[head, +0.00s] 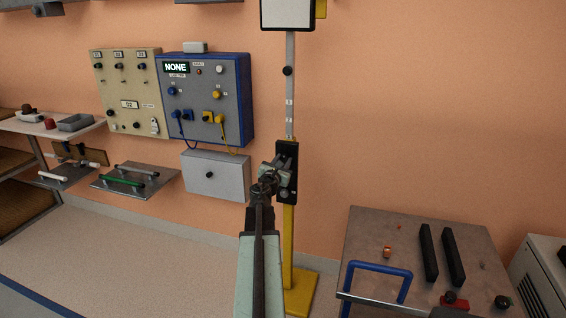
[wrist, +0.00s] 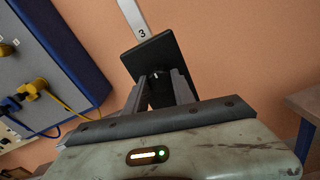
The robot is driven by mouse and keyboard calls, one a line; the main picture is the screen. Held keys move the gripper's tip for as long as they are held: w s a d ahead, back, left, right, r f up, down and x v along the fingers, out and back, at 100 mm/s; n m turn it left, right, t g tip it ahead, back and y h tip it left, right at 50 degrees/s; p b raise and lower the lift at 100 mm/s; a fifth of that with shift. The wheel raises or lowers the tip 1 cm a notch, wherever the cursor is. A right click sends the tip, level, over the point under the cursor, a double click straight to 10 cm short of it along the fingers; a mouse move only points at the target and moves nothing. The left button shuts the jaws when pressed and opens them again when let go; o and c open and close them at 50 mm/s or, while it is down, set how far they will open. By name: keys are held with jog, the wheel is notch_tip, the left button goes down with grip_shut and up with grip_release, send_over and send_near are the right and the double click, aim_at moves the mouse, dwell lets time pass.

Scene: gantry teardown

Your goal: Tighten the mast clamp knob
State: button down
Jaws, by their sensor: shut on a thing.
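The mast (head: 290,103) is a pale upright strip with number marks, in front of the orange wall. A black clamp block (head: 289,151) sits on it above a yellow post; the block also shows in the wrist view (wrist: 160,55). My gripper (head: 277,172) is at the front of the block, and its two fingers (wrist: 160,85) reach up to the block's lower part in the wrist view. They are shut on a small dark knob (wrist: 158,76) with a pale mark, mostly hidden between them. My gripper hides part of the block in the head view.
A blue-framed panel (head: 233,110) reading "NONE" and a beige panel (head: 128,75) hang to the left, above a grey box (head: 217,182). A work table (head: 372,228) with black bars and a blue handle stands at right. A yellow foot (head: 301,290) stands below the mast.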

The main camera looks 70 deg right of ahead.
jog(key=shift+m, duration=0.3)
jog(key=m, duration=0.3)
jog(key=shift+m, duration=0.3)
jog(key=m, duration=0.4)
jog(key=shift+d+m, duration=0.1)
jog(key=shift+m, duration=0.2)
jog(key=m, duration=0.4)
jog(key=shift+r+m, duration=0.1)
jog(key=shift+m, duration=2.4)
jog(key=c, duration=1.1)
grip_release()
jog(key=shift+o, duration=0.2)
